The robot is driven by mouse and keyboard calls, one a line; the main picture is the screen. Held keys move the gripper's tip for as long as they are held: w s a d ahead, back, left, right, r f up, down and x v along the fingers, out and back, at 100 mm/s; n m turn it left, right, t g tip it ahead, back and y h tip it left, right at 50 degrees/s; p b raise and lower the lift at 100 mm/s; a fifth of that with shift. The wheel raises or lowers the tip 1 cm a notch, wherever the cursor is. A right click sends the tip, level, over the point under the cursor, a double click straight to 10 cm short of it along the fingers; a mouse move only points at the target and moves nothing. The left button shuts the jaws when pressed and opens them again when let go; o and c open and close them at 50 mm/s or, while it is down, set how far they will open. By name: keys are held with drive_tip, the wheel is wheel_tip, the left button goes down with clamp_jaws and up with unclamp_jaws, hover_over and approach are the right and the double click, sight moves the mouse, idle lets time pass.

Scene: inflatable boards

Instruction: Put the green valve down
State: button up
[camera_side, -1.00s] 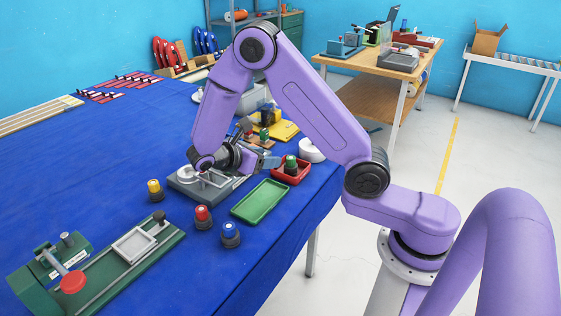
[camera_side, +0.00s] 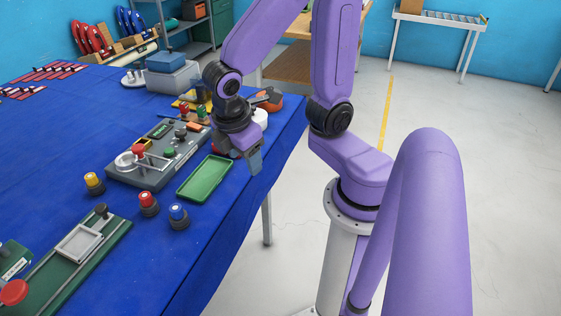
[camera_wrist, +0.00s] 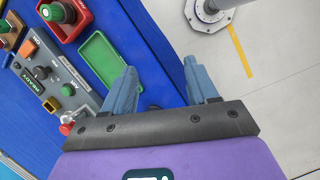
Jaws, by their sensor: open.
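The green valve (camera_wrist: 57,12), a green cap on a dark ribbed base, stands in a red tray (camera_wrist: 72,34) at the top left of the wrist view.
A green fixture (camera_side: 75,255) lies at front left. Floor shows beyond the table edge.

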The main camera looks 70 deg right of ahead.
drive_tip(key=s+a+r+y, duration=0.1)
drive_tip(key=s+y, duration=0.2)
drive_tip(key=s, duration=0.5)
drive_tip(key=shift+s+a+r+y, duration=0.15)
drive_tip(key=shift+s+r+y, duration=0.1)
drive_tip(key=shift+s+y, duration=0.1)
idle(0.8)
